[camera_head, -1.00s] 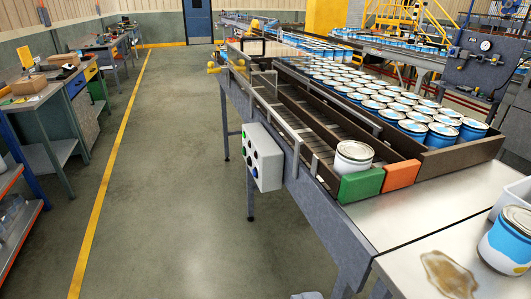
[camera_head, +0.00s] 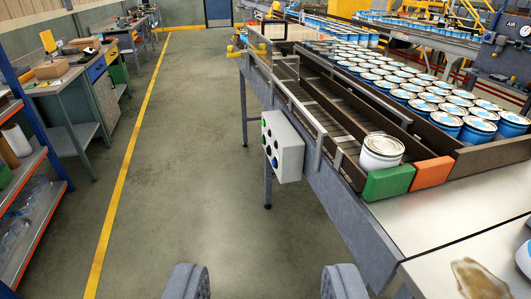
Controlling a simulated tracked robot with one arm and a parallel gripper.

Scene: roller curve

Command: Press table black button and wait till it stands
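A white control box (camera_head: 289,148) hangs on the near left side of the roller conveyor table (camera_head: 350,205). Its left face carries several small round buttons, among them green, blue and dark ones; I cannot tell for sure which is the black one. My gripper (camera_head: 265,283) shows at the bottom edge as two grey fingers set wide apart, open, with only floor seen between them. It is below the control box in the picture and apart from it. A white can (camera_head: 382,150) stands upright at the near end of the roller lane, by a green block (camera_head: 389,182).
A brown stain (camera_head: 480,280) lies on the table top. Shelves (camera_head: 35,215) and workbenches stand left. The floor between them and the conveyor is clear.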

